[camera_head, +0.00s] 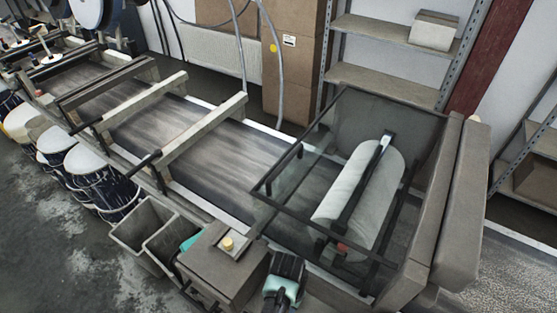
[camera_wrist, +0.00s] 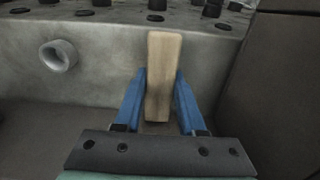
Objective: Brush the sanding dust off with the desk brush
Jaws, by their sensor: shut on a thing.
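In the wrist view, my gripper (camera_wrist: 158,85) has its two blue fingers on either side of a pale wooden bar (camera_wrist: 164,65). The bar looks like the handle of the desk brush and points away from me, past the fingertips. No bristles show, so I cannot tell where its bristle side is. In the head view, my wrist shows at the bottom edge, but the fingers and the brush are not visible there. No sanding dust can be made out for certain; the dark conveyor bed (camera_head: 232,150) has pale streaks that may be wear or dust.
A grey wall (camera_wrist: 105,60) with a short pipe stub (camera_wrist: 58,56) and black studs on top stands ahead. A dark panel (camera_wrist: 275,80) closes the right. A glass hood (camera_head: 300,135) covers a white roller (camera_head: 362,180). Grey bins (camera_head: 140,222) and several drums (camera_head: 88,165) line the conveyor's near side.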

